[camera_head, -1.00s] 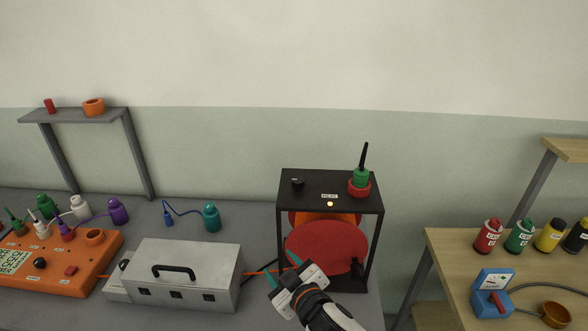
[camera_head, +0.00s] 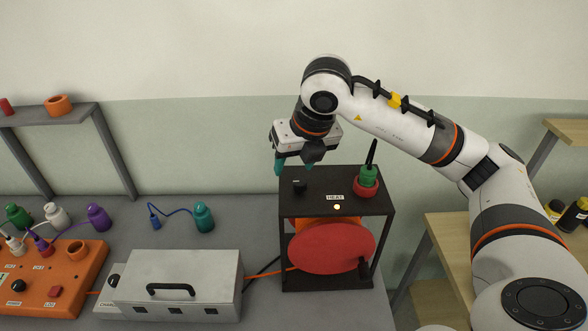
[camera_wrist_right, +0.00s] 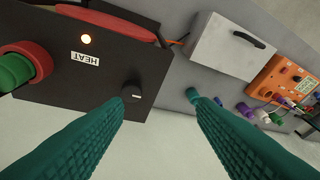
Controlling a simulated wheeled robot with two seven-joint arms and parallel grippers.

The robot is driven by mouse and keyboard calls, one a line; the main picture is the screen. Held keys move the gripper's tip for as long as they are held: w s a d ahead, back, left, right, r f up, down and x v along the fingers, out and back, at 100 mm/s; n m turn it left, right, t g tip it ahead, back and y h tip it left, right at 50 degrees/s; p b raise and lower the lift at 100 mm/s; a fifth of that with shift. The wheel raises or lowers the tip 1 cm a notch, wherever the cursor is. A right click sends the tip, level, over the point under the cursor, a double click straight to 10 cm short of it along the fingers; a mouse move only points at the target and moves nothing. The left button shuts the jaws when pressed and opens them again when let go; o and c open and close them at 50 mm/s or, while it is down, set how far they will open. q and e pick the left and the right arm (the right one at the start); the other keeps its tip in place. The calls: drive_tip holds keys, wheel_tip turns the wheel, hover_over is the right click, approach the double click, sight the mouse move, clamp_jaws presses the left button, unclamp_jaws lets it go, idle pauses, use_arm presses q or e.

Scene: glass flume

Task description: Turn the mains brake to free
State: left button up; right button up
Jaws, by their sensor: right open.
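A small black knob (camera_head: 299,185) with a pale mark stands on the top left of a black open-framed stand (camera_head: 312,208). I can read no label on the knob, and no brake label is legible. My right gripper (camera_head: 293,167) is open, fingers pointing down, above and slightly behind the knob. In the right wrist view the knob (camera_wrist_right: 131,91) lies beyond the fingertips, nearer the left finger. I cannot tell whether they touch. My left gripper is not in view.
A lit lamp (camera_head: 337,207), a HEAT label (camera_head: 335,197) and a green bottle (camera_head: 369,175) in a red ring share the stand's top. A red disc (camera_head: 330,247) is on its front. A grey metal box (camera_head: 180,280) and orange instrument (camera_head: 50,275) stand left.

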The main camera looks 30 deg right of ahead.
sight(300, 182)
drive_tip(key=shift+m+h, duration=0.5)
drive_tip(key=shift+h, duration=0.2)
drive_tip(key=w+d+f+p, duration=0.1)
drive_tip(key=f, duration=0.2)
drive_tip(key=w+d+f+p, duration=0.1)
drive_tip(key=f, duration=0.1)
drive_tip(key=w+d+f+p, duration=0.1)
drive_tip(key=d+f, duration=0.1)
drive_tip(key=f, duration=0.1)
drive_tip(key=shift+w+d+f+p, duration=0.1)
drive_tip(key=shift+w+f+p, duration=0.2)
drive_tip(key=shift+w+p, duration=0.1)
drive_tip(key=shift+w+f, duration=0.15)
drive_tip(key=shift+f, duration=0.35)
